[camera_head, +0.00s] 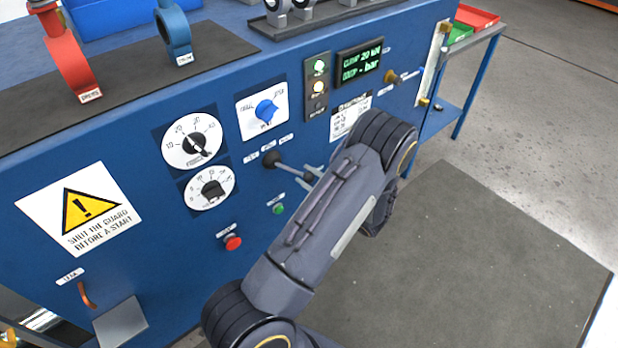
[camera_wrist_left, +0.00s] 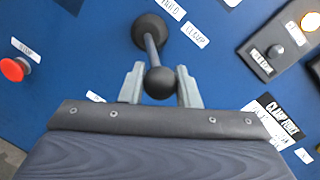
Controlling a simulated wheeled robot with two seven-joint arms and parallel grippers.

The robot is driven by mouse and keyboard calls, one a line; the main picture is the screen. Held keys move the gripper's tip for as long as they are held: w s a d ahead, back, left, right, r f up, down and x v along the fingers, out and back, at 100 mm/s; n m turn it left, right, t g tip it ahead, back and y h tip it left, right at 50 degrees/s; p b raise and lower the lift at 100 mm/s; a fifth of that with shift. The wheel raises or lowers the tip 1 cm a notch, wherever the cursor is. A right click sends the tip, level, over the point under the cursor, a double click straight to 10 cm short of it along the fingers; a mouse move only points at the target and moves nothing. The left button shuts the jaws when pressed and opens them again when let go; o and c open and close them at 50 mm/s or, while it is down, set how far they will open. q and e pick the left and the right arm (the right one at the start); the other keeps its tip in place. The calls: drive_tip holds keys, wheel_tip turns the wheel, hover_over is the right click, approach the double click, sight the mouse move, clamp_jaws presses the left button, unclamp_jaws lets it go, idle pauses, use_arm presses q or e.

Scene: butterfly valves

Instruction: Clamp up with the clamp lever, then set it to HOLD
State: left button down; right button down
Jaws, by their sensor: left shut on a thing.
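The clamp lever (camera_head: 290,169) is a grey rod with a black round base, sticking out of the blue panel. In the left wrist view the lever (camera_wrist_left: 151,45) ends in a dark ball knob between my fingers. My left gripper (camera_wrist_left: 160,86) is shut on the clamp lever at its knob. In the head view the left gripper (camera_head: 312,178) is partly hidden by my arm. Labels beside the lever include HOLD (camera_wrist_left: 175,8) and CLAMP (camera_wrist_left: 195,35). The display (camera_head: 359,62) reads CLAMP 20 kN and a dash for bar. My right gripper is not in view.
Two dials (camera_head: 192,140), a blue selector knob (camera_head: 266,110), a green button (camera_head: 278,208) and a red button (camera_head: 233,242) surround the lever. The floor mat (camera_head: 480,265) at right is clear.

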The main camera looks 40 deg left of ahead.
use_arm(q)
drive_tip(key=s+m+t, duration=0.2)
drive_tip(key=t, duration=0.1)
drive_tip(key=s+m+t+h+b, duration=0.1)
drive_tip(key=s+m+t, duration=0.1)
drive_tip(key=t, duration=0.1)
drive_tip(key=shift+d, duration=0.15)
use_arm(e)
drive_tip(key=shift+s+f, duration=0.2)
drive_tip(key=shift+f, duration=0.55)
use_arm(q)
drive_tip(key=c, duration=1.1)
unclamp_jaws()
drive_tip(key=b+v, duration=0.1)
drive_tip(key=v, duration=0.6)
drive_tip(key=shift+s+d, duration=0.15)
drive_tip(key=shift+d, duration=0.25)
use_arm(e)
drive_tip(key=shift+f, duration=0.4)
